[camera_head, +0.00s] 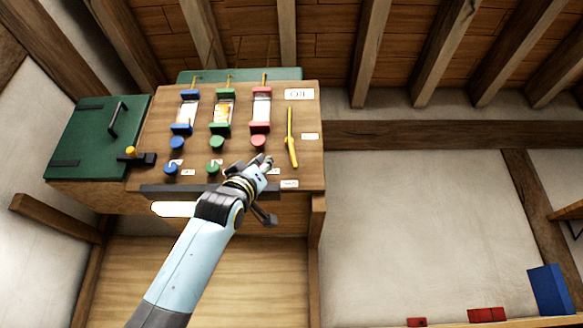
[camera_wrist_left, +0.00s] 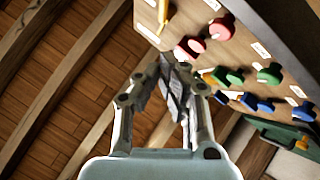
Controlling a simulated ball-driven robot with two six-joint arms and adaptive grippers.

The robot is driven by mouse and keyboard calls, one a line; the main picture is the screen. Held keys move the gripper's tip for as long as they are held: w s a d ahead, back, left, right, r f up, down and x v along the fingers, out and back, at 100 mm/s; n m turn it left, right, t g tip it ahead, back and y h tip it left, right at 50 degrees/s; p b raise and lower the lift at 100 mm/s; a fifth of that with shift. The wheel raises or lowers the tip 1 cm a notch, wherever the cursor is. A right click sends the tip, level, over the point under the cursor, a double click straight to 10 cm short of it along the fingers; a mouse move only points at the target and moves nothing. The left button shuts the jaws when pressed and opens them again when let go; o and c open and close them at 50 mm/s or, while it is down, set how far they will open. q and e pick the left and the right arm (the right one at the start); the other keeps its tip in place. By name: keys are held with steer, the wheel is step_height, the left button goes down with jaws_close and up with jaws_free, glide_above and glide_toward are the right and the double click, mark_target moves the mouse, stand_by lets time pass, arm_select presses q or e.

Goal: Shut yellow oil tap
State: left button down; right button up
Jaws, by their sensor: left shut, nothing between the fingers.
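The yellow oil tap shows as a long thin yellow lever (camera_head: 291,138) on the right of the wooden panel, below the OIL label (camera_head: 299,94). It stands nearly upright in the head view, slightly slanted. Part of it shows at the top edge of the left wrist view (camera_wrist_left: 163,13). My left gripper (camera_head: 265,162) is shut and empty. It is at the lower right of the panel, left of and below the lever, apart from it in the picture. In the left wrist view its fingers (camera_wrist_left: 176,92) are together. My right gripper is not in view.
Red (camera_head: 258,142), green (camera_head: 217,143) and blue (camera_head: 177,143) knobs sit on the panel (camera_head: 150,125) left of the lever. My left gripper covers part of the lower row. A green lidded box (camera_head: 85,140) is at left. Bare wall (camera_head: 410,200) lies right.

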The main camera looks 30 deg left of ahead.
arm_select(q)
steer(key=shift+r, duration=0.1)
steer(key=p, duration=0.7)
glide_toward(291, 148)
step_height(291, 148, up, 4)
steer(key=w+p, duration=0.2)
steer(key=w, duration=0.1)
steer(key=shift+a+f, duration=0.1)
steer(key=shift+f, duration=0.1)
